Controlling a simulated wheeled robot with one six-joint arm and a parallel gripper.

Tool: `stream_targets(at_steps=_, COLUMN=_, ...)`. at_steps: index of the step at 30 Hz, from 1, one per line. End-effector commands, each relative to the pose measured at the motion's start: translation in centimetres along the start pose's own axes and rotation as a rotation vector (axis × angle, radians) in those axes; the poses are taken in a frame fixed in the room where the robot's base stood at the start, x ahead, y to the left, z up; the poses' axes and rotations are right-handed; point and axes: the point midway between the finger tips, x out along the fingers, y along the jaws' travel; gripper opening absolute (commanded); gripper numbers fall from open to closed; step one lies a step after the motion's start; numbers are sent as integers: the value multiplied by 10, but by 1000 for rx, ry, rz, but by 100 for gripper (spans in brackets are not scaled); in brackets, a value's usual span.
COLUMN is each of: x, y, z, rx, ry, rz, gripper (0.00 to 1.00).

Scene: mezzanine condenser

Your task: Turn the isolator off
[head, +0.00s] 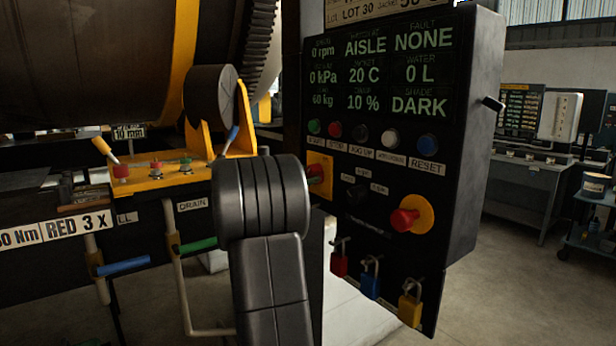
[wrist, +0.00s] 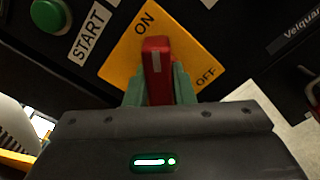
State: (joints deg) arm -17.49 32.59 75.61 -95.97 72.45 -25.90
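The isolator is a red handle (wrist: 157,62) on a yellow plate (wrist: 118,62) marked ON and OFF. In the wrist view the handle's upper end points toward the ON mark, and OFF is at the plate's right corner. My gripper (wrist: 159,90) has its green fingers on both sides of the handle, with no clear gap, and appears shut on it.
The control panel (head: 398,125) has a display, a button row and a red emergency knob (head: 405,219). Several padlocks (head: 371,278) hang below. The green START button (wrist: 48,15) is near the isolator.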

Motion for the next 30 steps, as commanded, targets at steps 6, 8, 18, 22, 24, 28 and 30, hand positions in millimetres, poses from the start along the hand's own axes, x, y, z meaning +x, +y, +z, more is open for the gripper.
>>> stream_targets(at_steps=6, x=0, y=0, z=0, rx=1, ry=0, rz=0, gripper=0)
stream_targets(at_steps=8, x=0, y=0, z=0, rx=4, ry=0, rz=0, gripper=0)
stream_targets(at_steps=18, x=0, y=-5, z=-4, rx=128, ry=0, rz=1, gripper=0)
stream_targets(at_steps=22, x=0, y=-7, z=-5, rx=230, ry=0, rz=1, gripper=0)
stream_targets(at_steps=24, x=0, y=-8, z=-6, rx=292, ry=0, rz=1, gripper=0)
stream_targets(at_steps=28, x=0, y=-10, z=-6, rx=417, ry=0, rz=1, gripper=0)
stream_targets(at_steps=30, x=0, y=-10, z=-7, rx=482, ry=1, rz=0, gripper=0)
